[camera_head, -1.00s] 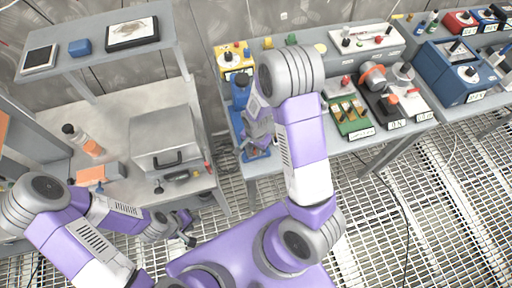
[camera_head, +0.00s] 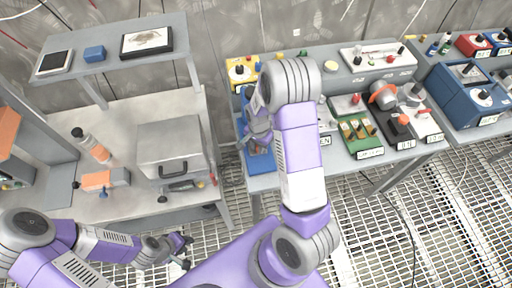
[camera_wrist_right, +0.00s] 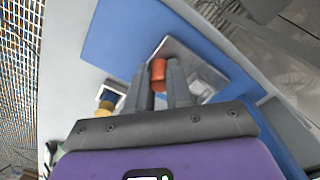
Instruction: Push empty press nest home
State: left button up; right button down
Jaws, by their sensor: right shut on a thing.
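The blue press stands at the left end of the right-hand bench, and its blue base (camera_head: 260,160) shows below my right wrist. In the right wrist view the base is a blue plate (camera_wrist_right: 125,40) with a grey metal nest (camera_wrist_right: 205,78) on it. I see no part lying in the nest, though my fingers cover some of it. My right gripper (camera_wrist_right: 159,80) is shut on an orange-red knob (camera_wrist_right: 158,72) at the nest. In the head view my right gripper (camera_head: 256,138) is partly hidden by its own arm. My left gripper (camera_head: 186,251) is open and empty, low over the floor grating.
A grey box with a handle (camera_head: 170,148) and an orange block (camera_head: 105,179) stand on the left bench. A yellow switch box (camera_head: 241,71) is behind the press. Green, black and white stations (camera_head: 360,136) stand to the right of my right arm.

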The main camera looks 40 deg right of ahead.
jog(key=c, duration=1)
grip_release()
jog(key=shift+r+p, duration=0.7)
jog(key=shift+r, duration=3.1)
